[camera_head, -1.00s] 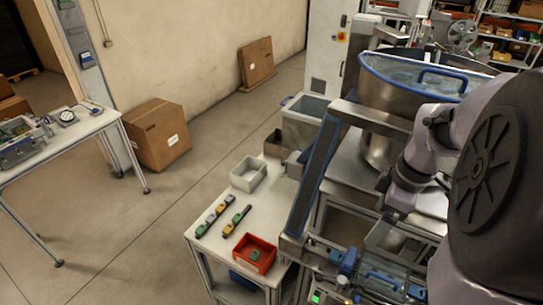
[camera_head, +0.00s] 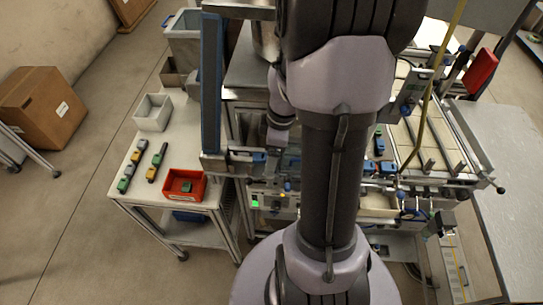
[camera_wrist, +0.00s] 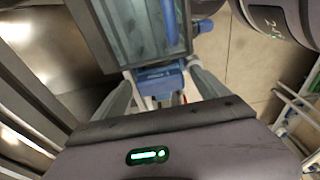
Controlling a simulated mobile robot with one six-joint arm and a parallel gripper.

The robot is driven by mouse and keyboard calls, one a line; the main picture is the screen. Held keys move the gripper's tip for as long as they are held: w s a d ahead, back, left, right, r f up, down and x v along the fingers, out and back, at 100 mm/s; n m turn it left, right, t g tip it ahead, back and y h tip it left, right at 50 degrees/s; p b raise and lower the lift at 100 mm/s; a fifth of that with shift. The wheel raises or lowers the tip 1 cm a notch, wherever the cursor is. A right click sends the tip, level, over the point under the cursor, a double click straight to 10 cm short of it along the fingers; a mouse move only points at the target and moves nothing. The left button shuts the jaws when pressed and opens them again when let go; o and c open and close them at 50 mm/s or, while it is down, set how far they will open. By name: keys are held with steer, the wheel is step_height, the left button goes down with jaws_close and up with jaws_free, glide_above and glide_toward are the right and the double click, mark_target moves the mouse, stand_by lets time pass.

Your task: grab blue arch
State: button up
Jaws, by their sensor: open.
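In the wrist view my gripper (camera_wrist: 160,76) is open, with one grey finger on each side of the picture's middle. A blue part (camera_wrist: 158,76) shows between and beyond the fingers, below a grey-framed, blue-tinted box or panel (camera_wrist: 135,30). I cannot tell whether this blue part is the arch, or how far off it is. No clear blue arch shows in the head view now, where my arm covers the middle of the machine. My gripper cannot be made out there.
A white table at left holds a red bin (camera_head: 184,186), a grey bin (camera_head: 152,112) and rows of small coloured blocks (camera_head: 133,165). A tall blue-edged rail (camera_head: 211,85) stands beside my arm. A cardboard box (camera_head: 42,108) sits on open floor. A grey table (camera_head: 505,170) is at right.

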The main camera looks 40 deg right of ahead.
steer(key=shift+r, duration=0.1)
steer(key=c, duration=1.5)
